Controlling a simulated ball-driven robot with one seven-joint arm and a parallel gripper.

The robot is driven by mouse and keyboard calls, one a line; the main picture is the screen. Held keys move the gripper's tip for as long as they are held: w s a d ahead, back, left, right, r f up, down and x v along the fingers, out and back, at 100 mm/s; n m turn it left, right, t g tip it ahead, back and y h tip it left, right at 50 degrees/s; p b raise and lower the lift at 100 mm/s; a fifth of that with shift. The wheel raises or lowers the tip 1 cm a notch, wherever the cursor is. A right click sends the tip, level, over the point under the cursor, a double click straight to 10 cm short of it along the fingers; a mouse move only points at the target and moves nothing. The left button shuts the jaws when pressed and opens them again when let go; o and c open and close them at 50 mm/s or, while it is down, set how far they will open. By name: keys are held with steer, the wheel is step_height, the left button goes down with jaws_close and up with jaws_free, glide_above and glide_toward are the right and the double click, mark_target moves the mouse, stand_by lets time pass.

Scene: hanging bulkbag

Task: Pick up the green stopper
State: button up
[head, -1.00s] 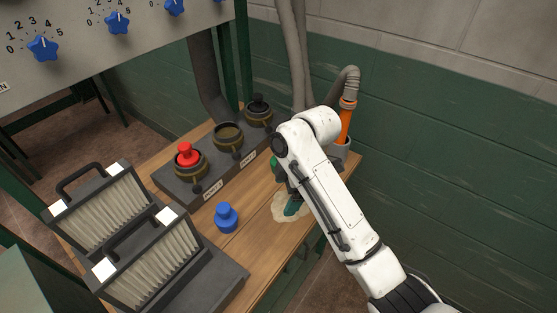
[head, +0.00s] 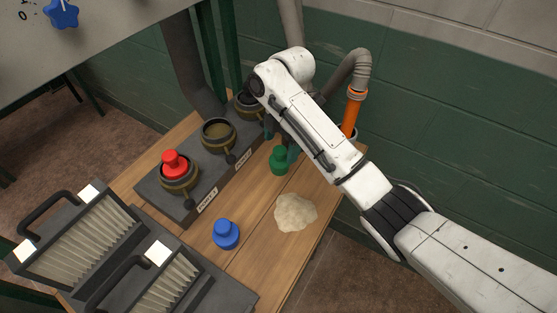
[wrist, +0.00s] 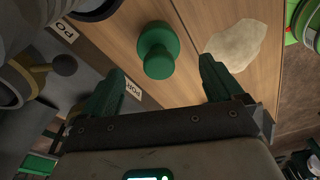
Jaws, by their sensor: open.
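The green stopper (head: 279,161) stands on the wooden table beside the port block, just below my arm in the head view. In the wrist view the green stopper (wrist: 157,50) lies ahead of my gripper (wrist: 163,75), roughly centred between the two green fingers. The fingers are apart with nothing between them, and I see no contact with the stopper. In the head view my arm hides most of the gripper.
A blue stopper (head: 226,234) and a cream powdery pile (head: 296,212) are on the table. The port block (head: 160,203) holds a red stopper (head: 174,164). Filter panels (head: 80,240) stand at lower left. An orange-ended hose (head: 351,112) is behind my arm.

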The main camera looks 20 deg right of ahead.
mark_target(279, 159)
steer(key=shift+a+f+p, duration=0.15)
steer(key=shift+f+p, duration=0.1)
steer(key=shift+f, duration=1.45)
steer(key=shift+a+f+p, duration=0.1)
steer(key=shift+f+p, duration=0.1)
steer(key=shift+f, duration=1.45)
steer(key=shift+c, duration=0.2)
steer(key=c, duration=1.1)
